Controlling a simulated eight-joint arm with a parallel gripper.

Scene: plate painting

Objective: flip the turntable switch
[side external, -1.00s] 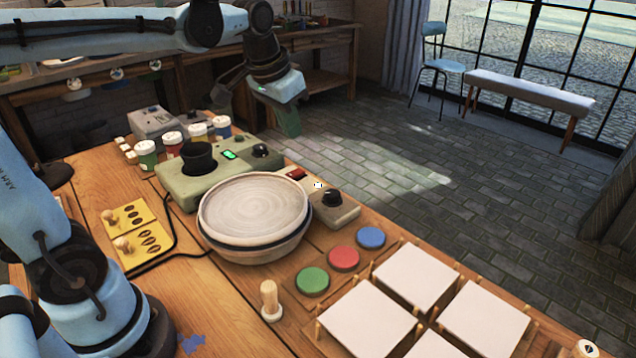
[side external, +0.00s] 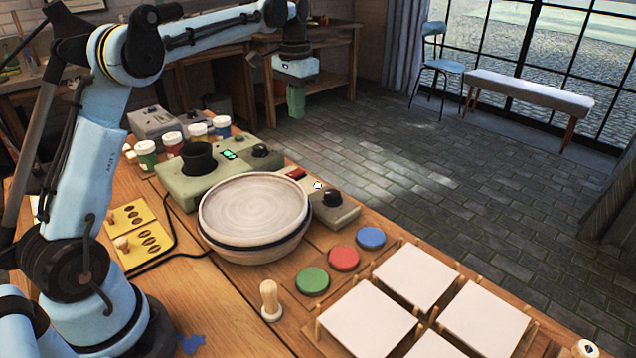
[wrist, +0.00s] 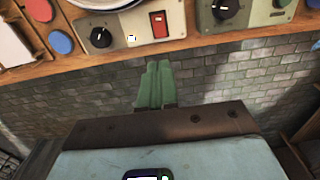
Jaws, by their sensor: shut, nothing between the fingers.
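The turntable switch (side external: 297,174) is a red rocker on a grey control box (side external: 335,208) beside the round turntable (side external: 254,204). In the wrist view the red switch (wrist: 159,24) shows near the top, with a black knob on the same box to its left. My gripper (side external: 296,108) has green fingers and points down, above and beyond the table's far edge. In the wrist view its fingers (wrist: 155,75) are together and empty, below the switch in the picture and apart from it.
A green machine (side external: 205,180) with a black cup and lit display stands behind the turntable. Paint jars (side external: 172,140) are to its left. Green, red and blue discs (side external: 344,258) and white tiles (side external: 367,320) lie at the front right.

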